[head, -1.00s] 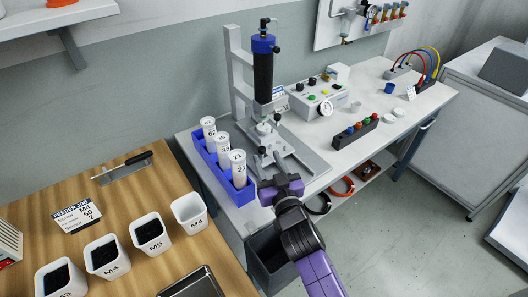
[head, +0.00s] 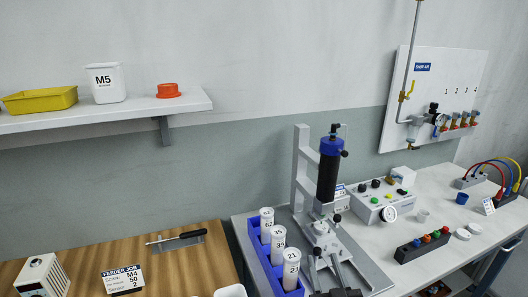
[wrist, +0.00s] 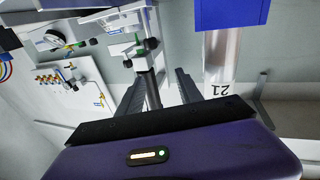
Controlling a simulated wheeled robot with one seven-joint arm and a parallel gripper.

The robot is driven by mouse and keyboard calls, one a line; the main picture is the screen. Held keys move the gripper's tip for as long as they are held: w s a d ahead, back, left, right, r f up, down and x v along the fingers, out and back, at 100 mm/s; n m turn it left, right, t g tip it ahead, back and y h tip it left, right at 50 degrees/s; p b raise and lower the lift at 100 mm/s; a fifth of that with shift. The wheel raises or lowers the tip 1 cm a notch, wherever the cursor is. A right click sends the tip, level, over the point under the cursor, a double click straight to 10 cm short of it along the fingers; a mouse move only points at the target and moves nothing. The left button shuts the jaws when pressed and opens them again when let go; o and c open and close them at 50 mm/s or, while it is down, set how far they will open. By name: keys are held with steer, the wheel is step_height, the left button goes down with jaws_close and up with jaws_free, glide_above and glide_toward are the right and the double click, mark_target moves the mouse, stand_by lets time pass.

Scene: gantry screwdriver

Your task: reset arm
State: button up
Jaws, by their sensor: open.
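My gripper (head: 328,262) shows at the bottom of the head view, in front of the press stand's base, with its two fingers apart. In the wrist view my gripper (wrist: 157,92) is open, and I see nothing held. The press stand (wrist: 148,60) shows behind the gap between the fingers there. A blue rack (head: 259,262) with white numbered tubes stands left of the gripper. The tube marked 21 (wrist: 222,60) is beside the fingers in the wrist view.
A control box (head: 372,204) and a strip of coloured knobs (head: 422,247) stand right of the press. A wooden table (head: 185,262) is at the left with a screwdriver-like tool. A shelf (head: 110,119) holds containers above it.

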steer(key=s+d+r+g+p, duration=0.1)
steer(key=s+d+g, duration=0.1)
steer(key=s, duration=2)
steer(key=s+d+r+m+g+p, duration=0.1)
steer(key=s+g+p, duration=0.1)
steer(key=s, duration=2)
steer(key=shift+d+r+h, duration=0.3)
steer(key=shift+d+r, duration=0.05)
steer(key=shift+r, duration=0.05)
